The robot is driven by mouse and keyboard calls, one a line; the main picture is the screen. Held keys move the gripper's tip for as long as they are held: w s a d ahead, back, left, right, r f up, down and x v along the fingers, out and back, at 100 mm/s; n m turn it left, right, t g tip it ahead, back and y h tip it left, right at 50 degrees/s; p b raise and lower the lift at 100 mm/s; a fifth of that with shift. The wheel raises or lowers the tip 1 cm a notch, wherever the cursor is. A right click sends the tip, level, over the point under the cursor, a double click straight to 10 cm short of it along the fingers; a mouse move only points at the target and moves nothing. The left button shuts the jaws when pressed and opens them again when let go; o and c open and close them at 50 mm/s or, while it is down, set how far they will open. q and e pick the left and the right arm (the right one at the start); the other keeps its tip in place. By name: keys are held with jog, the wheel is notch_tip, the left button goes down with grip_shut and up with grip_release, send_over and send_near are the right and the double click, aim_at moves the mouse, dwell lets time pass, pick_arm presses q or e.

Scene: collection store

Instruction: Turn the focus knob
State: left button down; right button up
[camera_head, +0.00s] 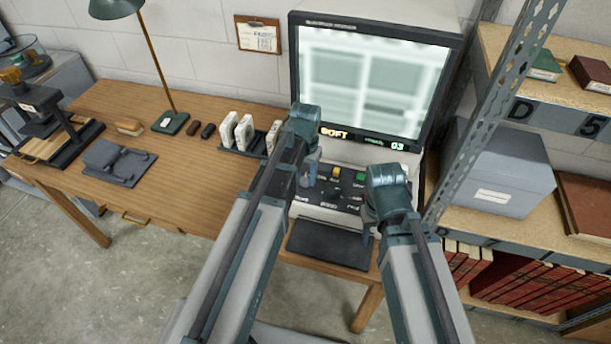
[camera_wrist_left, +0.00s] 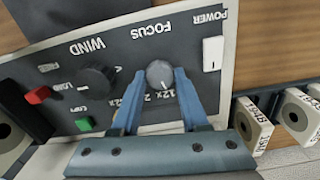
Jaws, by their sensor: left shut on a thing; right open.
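The microfilm reader's control panel (camera_head: 325,192) stands below its lit screen (camera_head: 372,85). The screen picture is blurred and its strip reads SOFT, with 03 at the right. In the left wrist view the round grey focus knob (camera_wrist_left: 159,74) sits under the label FOCUS. My left gripper (camera_wrist_left: 160,84) has its two blue fingers on either side of the knob, shut on it. In the head view my left gripper (camera_head: 309,171) is at the panel's left part and hides the knob. My right gripper (camera_head: 370,220) is open and empty in front of the panel's right side.
The dark wind knob (camera_wrist_left: 98,80) and a white power switch (camera_wrist_left: 213,53) flank the focus knob. Reels (camera_head: 244,130) stand in a rack left of the reader. A metal shelf post (camera_head: 490,110) rises close on the right. The desk's middle (camera_head: 190,165) is clear.

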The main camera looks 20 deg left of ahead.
aim_at(306, 179)
pick_arm(q)
jog(key=shift+n, duration=0.5)
jog(key=shift+c, duration=2.1)
grip_release()
notch_tip(306, 179, up, 14)
jog(key=p, duration=1.4)
jog(key=shift+f, duration=0.15)
